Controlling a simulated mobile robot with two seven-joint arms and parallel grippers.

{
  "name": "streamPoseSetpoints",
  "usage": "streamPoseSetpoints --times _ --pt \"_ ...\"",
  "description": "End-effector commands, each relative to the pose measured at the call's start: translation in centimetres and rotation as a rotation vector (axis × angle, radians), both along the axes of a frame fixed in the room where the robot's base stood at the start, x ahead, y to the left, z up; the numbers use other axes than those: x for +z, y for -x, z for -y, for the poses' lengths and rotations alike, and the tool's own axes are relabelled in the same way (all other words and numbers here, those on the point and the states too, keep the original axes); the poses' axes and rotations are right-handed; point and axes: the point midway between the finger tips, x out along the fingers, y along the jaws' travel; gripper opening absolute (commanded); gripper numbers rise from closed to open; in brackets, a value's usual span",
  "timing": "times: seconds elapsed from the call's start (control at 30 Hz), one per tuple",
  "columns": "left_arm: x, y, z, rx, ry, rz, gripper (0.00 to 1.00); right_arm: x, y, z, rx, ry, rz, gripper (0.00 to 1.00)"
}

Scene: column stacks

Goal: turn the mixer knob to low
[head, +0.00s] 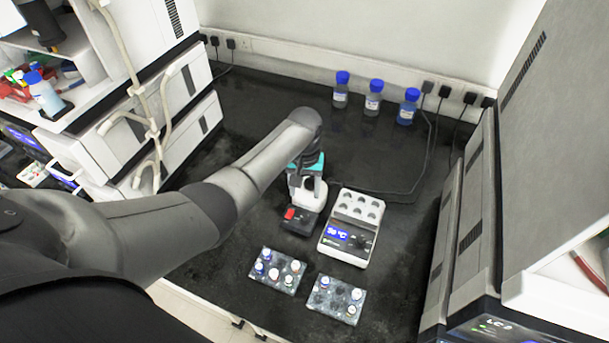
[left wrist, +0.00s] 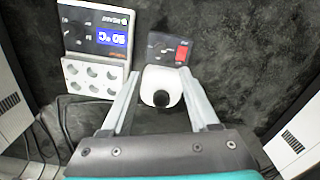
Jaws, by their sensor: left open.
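The mixer (head: 300,219) is a small device on the dark bench, with a white round body, a black front panel and a red switch. In the left wrist view, its white top (left wrist: 168,82) with a black cup lies between my finger lines, and its black panel (left wrist: 161,46) lies beyond the fingertips. The knob is too small to make out, and its setting cannot be read. My left gripper (head: 306,189) is open above the mixer, pointing down; it also shows in the left wrist view (left wrist: 160,73). I cannot tell whether it touches the mixer. My right gripper is not in view.
A white heating block (head: 358,209) with a blue display stands close right of the mixer. Two vial racks (head: 277,270) (head: 335,300) lie in front. Blue-capped bottles (head: 373,103) stand at the back. White instruments flank the bench. Bare bench lies behind the mixer.

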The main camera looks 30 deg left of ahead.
Motion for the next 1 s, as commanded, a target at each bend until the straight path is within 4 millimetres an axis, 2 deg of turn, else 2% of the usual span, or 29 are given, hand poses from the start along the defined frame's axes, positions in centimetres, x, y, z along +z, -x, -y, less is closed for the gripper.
streamPoseSetpoints --times 0.1,0.3,1.0 --pt "1.7 0.0 -0.1 0.0 -0.001 0.0 0.61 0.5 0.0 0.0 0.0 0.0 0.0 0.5" --pt "2.8 0.0 0.0 0.0 0.0 0.0 0.61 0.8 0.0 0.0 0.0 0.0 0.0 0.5" --pt "2.8 0.1 0.0 0.0 -0.001 -0.001 0.61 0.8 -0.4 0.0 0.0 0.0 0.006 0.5"
